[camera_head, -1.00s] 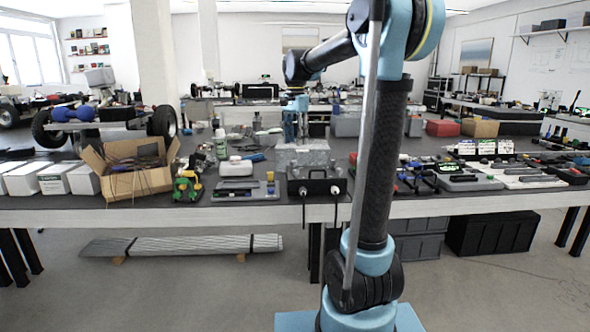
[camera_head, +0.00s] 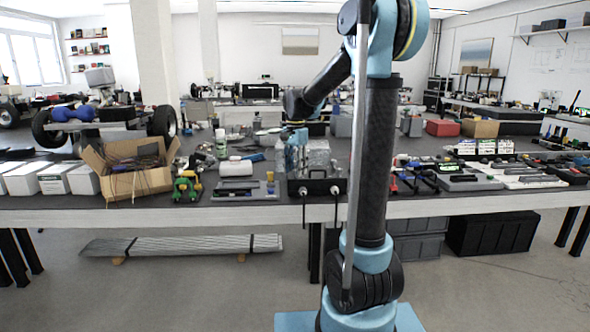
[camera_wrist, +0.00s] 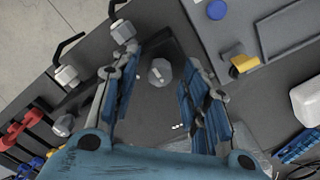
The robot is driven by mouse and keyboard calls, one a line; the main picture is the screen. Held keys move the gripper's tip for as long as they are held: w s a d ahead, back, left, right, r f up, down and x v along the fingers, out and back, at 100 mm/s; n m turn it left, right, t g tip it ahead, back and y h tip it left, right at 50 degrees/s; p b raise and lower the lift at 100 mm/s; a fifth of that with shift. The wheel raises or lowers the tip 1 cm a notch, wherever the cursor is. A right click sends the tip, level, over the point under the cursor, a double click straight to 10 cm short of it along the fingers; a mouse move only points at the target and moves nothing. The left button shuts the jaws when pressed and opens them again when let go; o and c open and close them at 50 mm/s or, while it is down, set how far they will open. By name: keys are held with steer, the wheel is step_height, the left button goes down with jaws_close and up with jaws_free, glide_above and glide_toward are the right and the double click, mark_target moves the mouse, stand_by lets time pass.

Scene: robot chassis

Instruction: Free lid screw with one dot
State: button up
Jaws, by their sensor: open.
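The chassis (camera_head: 318,189) is a dark box at the bench's front edge, with its dark lid (camera_wrist: 152,103) under my gripper in the wrist view. A grey, faceted screw head (camera_wrist: 160,72) stands on the lid between my fingers, apart from both. A small pale mark shows on it, but I cannot tell if it is the single dot. White dots (camera_wrist: 180,126) lie on the lid nearer my palm, by the right finger. My gripper (camera_wrist: 159,60) is open and empty, and in the head view it (camera_head: 297,150) hangs just above the box. My fingers hide parts of the lid.
Two pale plugs (camera_wrist: 67,77) (camera_wrist: 122,30) with black cables stick out at the box's front. A grey tray (camera_wrist: 285,42) with a blue cap and a yellow part lies beside it. A cardboard box (camera_head: 140,180) stands left; tools (camera_head: 440,178) lie right.

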jaws_close()
steer(key=shift+n, duration=0.4)
steer(key=n, duration=1.7)
steer(key=shift+n, duration=0.3)
